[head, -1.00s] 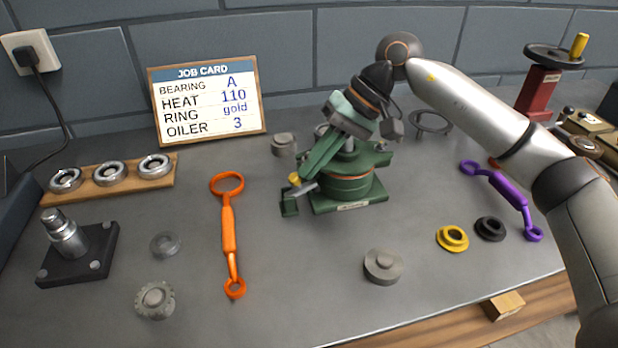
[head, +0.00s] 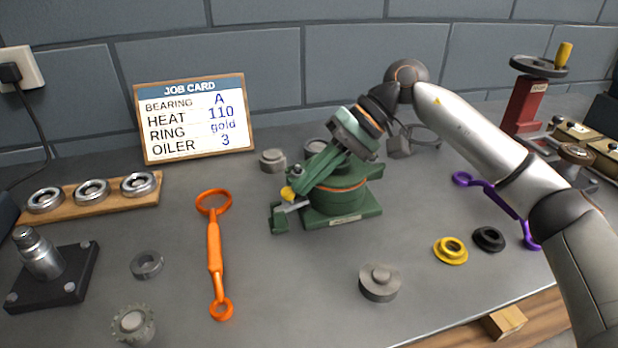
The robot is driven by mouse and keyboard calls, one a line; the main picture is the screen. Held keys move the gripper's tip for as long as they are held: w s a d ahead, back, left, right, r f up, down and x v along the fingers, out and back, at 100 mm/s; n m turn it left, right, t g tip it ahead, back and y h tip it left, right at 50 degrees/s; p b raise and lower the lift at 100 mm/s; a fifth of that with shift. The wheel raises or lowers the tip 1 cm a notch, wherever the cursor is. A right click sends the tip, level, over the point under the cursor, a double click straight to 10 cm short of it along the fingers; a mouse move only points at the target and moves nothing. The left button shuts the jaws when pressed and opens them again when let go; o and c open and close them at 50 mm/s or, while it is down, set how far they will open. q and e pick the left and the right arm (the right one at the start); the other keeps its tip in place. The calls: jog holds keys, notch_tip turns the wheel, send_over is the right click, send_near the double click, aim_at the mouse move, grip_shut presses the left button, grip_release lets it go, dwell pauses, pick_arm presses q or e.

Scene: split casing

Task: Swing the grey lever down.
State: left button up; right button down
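The green split casing (head: 343,207) stands on the bench near the middle of the head view, with a copper-coloured line around it. A short grey lever (head: 296,206) shows at its left front, beside a yellow knob (head: 288,193). My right gripper (head: 346,138) comes down from the upper right and is tilted over the top of the casing, to the right of and above the lever. Its fingertips are hard to make out against the green parts, so its opening and any contact are unclear. My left gripper is out of view.
An orange wrench (head: 214,245) lies left of the casing. A grey knobbed disc (head: 380,282), a yellow ring (head: 450,251) and a black ring (head: 487,239) lie in front. A purple wrench (head: 490,188) is partly behind my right arm. The bench between orange wrench and grey disc is clear.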

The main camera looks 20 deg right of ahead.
jog(key=p+v, duration=0.1)
jog(key=v, duration=1)
jog(key=shift+d+r, duration=0.15)
jog(key=shift+r, duration=0.05)
jog(key=shift+s+d+r, duration=0.1)
jog(key=shift+d+r, duration=0.2)
jog(key=shift+d, duration=0.1)
